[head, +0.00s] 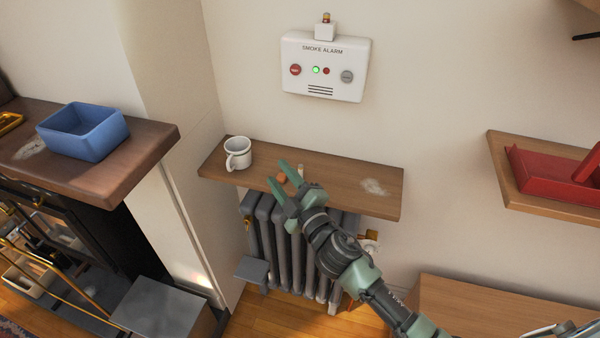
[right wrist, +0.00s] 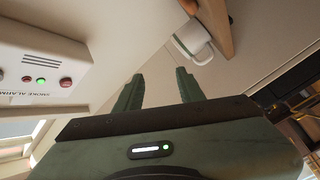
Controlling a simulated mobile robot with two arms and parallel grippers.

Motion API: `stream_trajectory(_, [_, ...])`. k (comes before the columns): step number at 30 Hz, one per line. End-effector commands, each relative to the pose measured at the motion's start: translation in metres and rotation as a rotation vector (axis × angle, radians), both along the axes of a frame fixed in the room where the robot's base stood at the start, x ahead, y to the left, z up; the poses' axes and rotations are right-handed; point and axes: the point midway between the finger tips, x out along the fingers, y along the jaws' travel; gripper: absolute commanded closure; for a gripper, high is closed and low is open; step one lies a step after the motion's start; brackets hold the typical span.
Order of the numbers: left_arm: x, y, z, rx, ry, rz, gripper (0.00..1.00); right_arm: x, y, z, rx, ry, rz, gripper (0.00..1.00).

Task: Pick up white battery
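A small pale upright thing (head: 301,171), which may be the white battery, stands on the wooden wall shelf (head: 345,181), just behind and right of my right gripper. It is partly hidden by the gripper, and I cannot make out its details. My right gripper (head: 279,175) is open, with its two fingers apart and pointing up and left over the shelf. In the right wrist view the fingers (right wrist: 160,85) are spread with nothing between them. My left gripper is not in view.
A white mug (head: 238,153) stands on the shelf's left end. A small brown round thing (head: 282,178) shows between the fingers. A smoke alarm (head: 324,68) hangs above, a radiator (head: 290,240) below. A blue bin (head: 84,133) stands left; a red tray (head: 550,177) lies right.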

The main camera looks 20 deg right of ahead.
Motion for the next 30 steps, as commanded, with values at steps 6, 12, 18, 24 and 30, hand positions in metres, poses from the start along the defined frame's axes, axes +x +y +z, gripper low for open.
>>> stream_trajectory(6, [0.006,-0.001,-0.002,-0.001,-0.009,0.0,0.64,0.008,0.079,0.075,-0.325,-0.338,0.328,0.61])
stream_trajectory(12, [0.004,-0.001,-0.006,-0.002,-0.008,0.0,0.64,-0.006,0.141,0.065,-0.947,-0.565,0.806,0.61])
stream_trajectory(18, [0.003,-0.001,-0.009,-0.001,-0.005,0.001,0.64,0.023,0.059,0.009,-1.637,-0.342,1.146,0.61])
stream_trajectory(24, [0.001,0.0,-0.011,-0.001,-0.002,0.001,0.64,0.047,-0.049,0.015,-1.995,0.035,1.223,0.61])
stream_trajectory(30, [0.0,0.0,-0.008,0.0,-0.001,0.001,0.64,0.052,-0.077,0.014,-2.06,0.153,1.229,0.61])
